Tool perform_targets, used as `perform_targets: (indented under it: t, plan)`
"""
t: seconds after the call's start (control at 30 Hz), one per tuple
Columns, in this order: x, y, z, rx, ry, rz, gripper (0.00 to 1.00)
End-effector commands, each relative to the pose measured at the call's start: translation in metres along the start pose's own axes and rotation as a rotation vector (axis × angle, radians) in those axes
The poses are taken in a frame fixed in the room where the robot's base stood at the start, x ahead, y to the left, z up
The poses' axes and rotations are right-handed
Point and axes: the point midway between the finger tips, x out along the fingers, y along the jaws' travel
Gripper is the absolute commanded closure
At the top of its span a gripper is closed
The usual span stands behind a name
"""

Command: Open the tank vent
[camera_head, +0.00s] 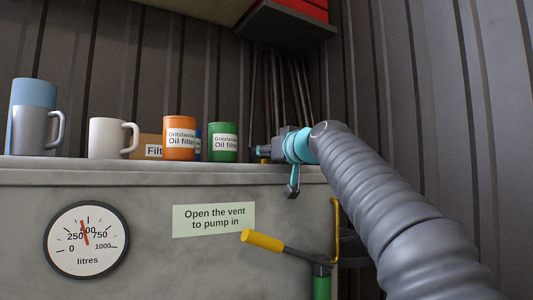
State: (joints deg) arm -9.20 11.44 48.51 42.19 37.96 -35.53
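The grey tank (160,190) has a sign (213,219) on its front reading "Open the vent to pump in". I cannot make out a vent for certain; my gripper and arm cover the tank's top right corner. My gripper (277,165), dark with teal parts, is at that corner. One part points left just above the top edge and one hangs down in front of it. I cannot tell whether it is open or touching anything. A round gauge (86,240) marked in litres has its red needle near 500.
A lever with a yellow grip (262,240) sticks out below my gripper, near a green cylinder (322,284) and a yellow tube (336,215). Mugs (108,138), an orange can (179,138) and a green can (222,142) line the top. A dark shelf (285,24) overhangs behind.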

Motion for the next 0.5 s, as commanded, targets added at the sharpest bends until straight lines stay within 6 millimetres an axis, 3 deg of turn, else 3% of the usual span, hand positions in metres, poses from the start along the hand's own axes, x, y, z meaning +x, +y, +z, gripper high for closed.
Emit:
perform_targets:
  t: [0.03, 0.1, 0.5]
  plan:
    - [0.0000, -0.0002, 0.0000, 0.000, 0.000, 0.000, 0.85]
    - [0.0000, -0.0002, 0.0000, 0.000, 0.000, 0.000, 0.94]
    - [0.0006, 0.0022, 0.0011, 0.001, -0.001, -0.066, 0.94]
